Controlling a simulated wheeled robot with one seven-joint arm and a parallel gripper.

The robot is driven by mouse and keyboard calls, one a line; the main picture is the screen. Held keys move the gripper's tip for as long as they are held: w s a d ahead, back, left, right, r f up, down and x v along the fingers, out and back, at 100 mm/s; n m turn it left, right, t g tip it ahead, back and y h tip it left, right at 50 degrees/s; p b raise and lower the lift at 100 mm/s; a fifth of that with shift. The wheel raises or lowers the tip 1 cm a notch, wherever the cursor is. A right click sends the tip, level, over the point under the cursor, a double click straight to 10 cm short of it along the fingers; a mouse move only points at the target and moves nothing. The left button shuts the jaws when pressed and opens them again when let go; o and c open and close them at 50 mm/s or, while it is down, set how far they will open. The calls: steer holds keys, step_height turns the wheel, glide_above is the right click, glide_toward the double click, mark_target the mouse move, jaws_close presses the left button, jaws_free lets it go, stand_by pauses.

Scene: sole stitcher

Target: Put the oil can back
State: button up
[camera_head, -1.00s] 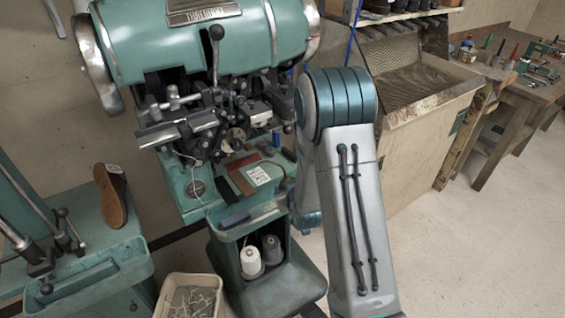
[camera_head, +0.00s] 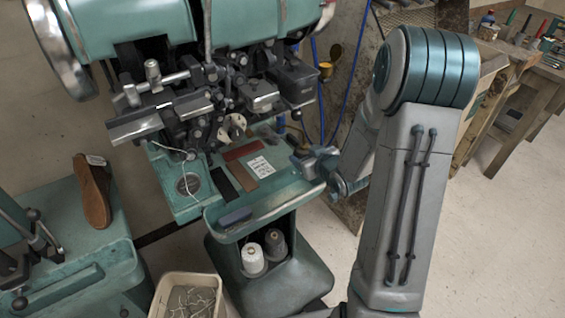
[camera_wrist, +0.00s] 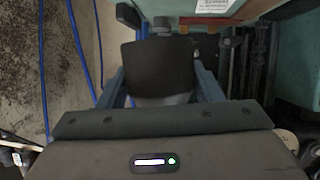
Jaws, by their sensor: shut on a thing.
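My gripper (camera_head: 312,163) is at the right edge of the green stitcher's worktop in the head view, with the arm reaching in from the right. In the wrist view my gripper (camera_wrist: 160,92) is shut on a dark, wide-topped thing with a paler grey part below it, which I take to be the oil can (camera_wrist: 158,66). Its spout and base cannot be made out. In the head view the held thing is too small and too covered by my gripper to tell apart. The worktop (camera_head: 288,195) lies just beside my gripper.
On the worktop are a reddish-brown strip (camera_head: 241,152), a white label (camera_head: 261,167) and a dark blue block (camera_head: 235,217). The stitching head (camera_head: 205,105) stands close behind. A shoe sole (camera_head: 92,190) lies left.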

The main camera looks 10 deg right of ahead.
steer(key=s+d+f+n+y+b, duration=0.1)
steer(key=s+d+y+b, duration=0.2)
steer(key=s+d+b, duration=0.15)
steer(key=shift+g, duration=0.3)
steer(key=w+a, duration=0.3)
steer(key=w, duration=0.2)
steer(key=w+a+f+p, duration=0.1)
steer(key=w+a, duration=0.1)
steer(key=w, duration=0.4)
steer(key=w+a+f, duration=0.1)
steer(key=w+a, duration=0.2)
steer(key=w, duration=0.3)
steer(key=shift+w+a+f, duration=0.2)
steer(key=shift+a+f, duration=0.05)
steer(key=shift+a, duration=0.05)
step_height(320, 180, down, 4)
steer(key=shift+f+p, duration=0.15)
steer(key=shift+p, duration=0.2)
steer(key=shift+w+f, duration=0.1)
steer(key=shift+w, duration=0.05)
steer(key=shift+f, duration=0.1)
